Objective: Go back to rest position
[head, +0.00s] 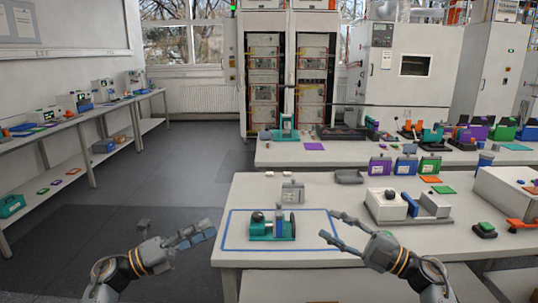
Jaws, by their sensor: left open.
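My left gripper (177,229) hangs over the floor, left of the near table's edge, with its fingers spread. It is open, and I see nothing held between its fingers. My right gripper (331,225) is over the near table (340,262), at the right edge of a blue-outlined area. Its two fingers are apart with nothing between them. A teal fixture (260,231) with a dark round knob and a grey-blue upright part stands inside the blue outline (226,232), between the two grippers and apart from both.
A grey block (293,191) stands behind the outline. A white-and-grey device (386,207) stands to the right of my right gripper. Purple, blue and green cases (405,166) line the table's back. A long bench (62,128) runs along the left wall. The floor (185,195) between is clear.

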